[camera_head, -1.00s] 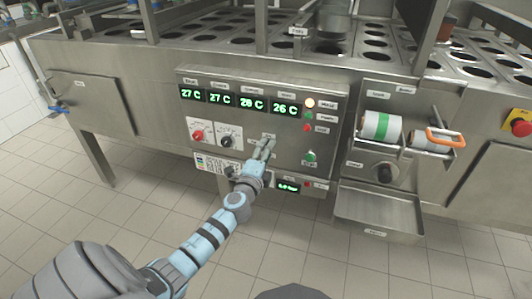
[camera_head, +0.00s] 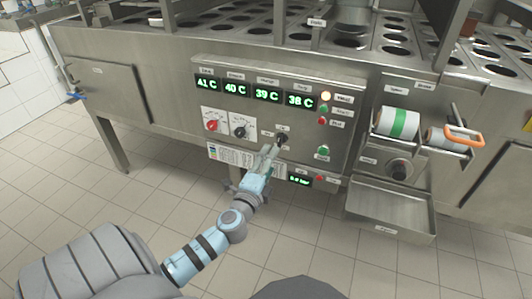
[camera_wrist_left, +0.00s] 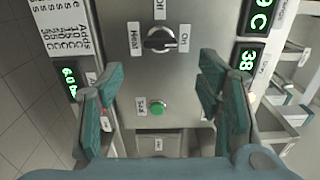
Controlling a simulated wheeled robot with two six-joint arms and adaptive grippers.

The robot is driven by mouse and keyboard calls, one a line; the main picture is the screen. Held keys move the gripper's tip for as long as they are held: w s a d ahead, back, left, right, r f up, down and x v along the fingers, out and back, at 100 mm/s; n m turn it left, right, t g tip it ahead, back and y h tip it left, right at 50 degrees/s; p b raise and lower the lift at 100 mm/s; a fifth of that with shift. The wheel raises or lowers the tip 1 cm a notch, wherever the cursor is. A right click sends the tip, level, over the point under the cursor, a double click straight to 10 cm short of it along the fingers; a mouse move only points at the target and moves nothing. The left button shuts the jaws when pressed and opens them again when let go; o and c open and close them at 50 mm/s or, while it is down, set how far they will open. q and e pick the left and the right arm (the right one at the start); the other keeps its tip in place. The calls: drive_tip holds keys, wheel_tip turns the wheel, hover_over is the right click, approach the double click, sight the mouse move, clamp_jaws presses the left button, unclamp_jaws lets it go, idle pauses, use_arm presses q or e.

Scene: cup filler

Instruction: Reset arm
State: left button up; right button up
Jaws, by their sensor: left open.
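My left gripper (camera_head: 268,156) is in front of the steel control panel (camera_head: 300,118), just below a black rotary knob (camera_head: 282,138). In the left wrist view the gripper (camera_wrist_left: 160,82) is open and empty, its two teal fingers spread wide. The same knob (camera_wrist_left: 160,40), with labels around it including "Heat", shows beyond and between the fingers, apart from them. A green button (camera_wrist_left: 157,108) sits near it. The panel displays (camera_head: 253,92) read 41, 40, 39 and 38 C. My right gripper is not in view.
A red knob (camera_head: 212,125) and another black knob (camera_head: 241,131) sit left on the panel. Right of it are a film roll (camera_head: 398,122), an orange handle (camera_head: 464,137) and a protruding steel tray (camera_head: 390,208). The tiled floor (camera_head: 130,210) in front is clear.

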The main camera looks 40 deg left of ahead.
use_arm(q)
drive_tip(key=shift+v, duration=1.65)
